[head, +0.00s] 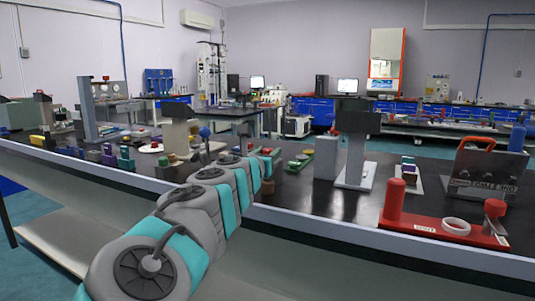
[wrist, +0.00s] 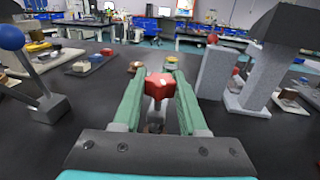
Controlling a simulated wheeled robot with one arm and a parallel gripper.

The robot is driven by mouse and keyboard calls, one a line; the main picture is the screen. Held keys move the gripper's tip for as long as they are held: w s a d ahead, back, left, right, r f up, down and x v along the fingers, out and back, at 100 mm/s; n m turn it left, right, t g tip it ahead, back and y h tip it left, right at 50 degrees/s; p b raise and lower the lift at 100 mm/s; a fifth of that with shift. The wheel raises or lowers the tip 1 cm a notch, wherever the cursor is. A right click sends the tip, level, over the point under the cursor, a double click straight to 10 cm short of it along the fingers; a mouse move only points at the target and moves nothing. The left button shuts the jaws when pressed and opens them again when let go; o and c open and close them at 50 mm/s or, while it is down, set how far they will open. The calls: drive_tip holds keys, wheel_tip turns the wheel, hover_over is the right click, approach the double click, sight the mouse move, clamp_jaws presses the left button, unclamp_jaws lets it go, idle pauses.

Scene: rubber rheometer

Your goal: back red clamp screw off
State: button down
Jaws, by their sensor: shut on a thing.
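In the wrist view, the red clamp screw (wrist: 159,86) has a blocky red head on a grey shank. My gripper (wrist: 160,76) has its two green fingers on either side of this red head and is shut on it. The shank and what lies under it are partly hidden by the head and by the gripper body. In the head view, my arm reaches forward over the black bench and hides most of the clamp and the fingers.
In the wrist view, a blue-balled lever (wrist: 12,38) stands at left and a grey block (wrist: 215,72) at right.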

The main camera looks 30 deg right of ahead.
drive_tip(key=n+t+y, duration=0.1)
drive_tip(key=y, duration=0.1)
drive_tip(key=n+t+y, duration=0.1)
drive_tip(key=n+y, duration=0.1)
drive_tip(key=shift+s+d+t+b, duration=0.15)
drive_tip(key=shift+d+t+b, duration=0.05)
drive_tip(key=shift+t+b, duration=0.2)
drive_tip(key=n+t+y, duration=0.1)
drive_tip(key=n+y, duration=0.3)
drive_tip(key=y, duration=0.1)
drive_tip(key=shift+r+t+y, duration=0.1)
drive_tip(key=shift+t+y, duration=0.2)
drive_tip(key=shift+t, duration=0.1)
drive_tip(key=n+y, duration=0.2)
drive_tip(key=y, duration=0.1)
drive_tip(key=n+y+p, duration=0.1)
drive_tip(key=y, duration=0.2)
drive_tip(key=shift+n, duration=0.4)
drive_tip(key=shift+a+n+g+y, duration=0.15)
drive_tip(key=shift+n+g+y, duration=0.75)
drive_tip(key=shift+n+y, duration=1.1)
drive_tip(key=shift+m+y, duration=0.3)
drive_tip(key=shift+y, duration=0.2)
drive_tip(key=shift+c, duration=2.2)
unclamp_jaws()
drive_tip(key=shift+w, duration=0.2)
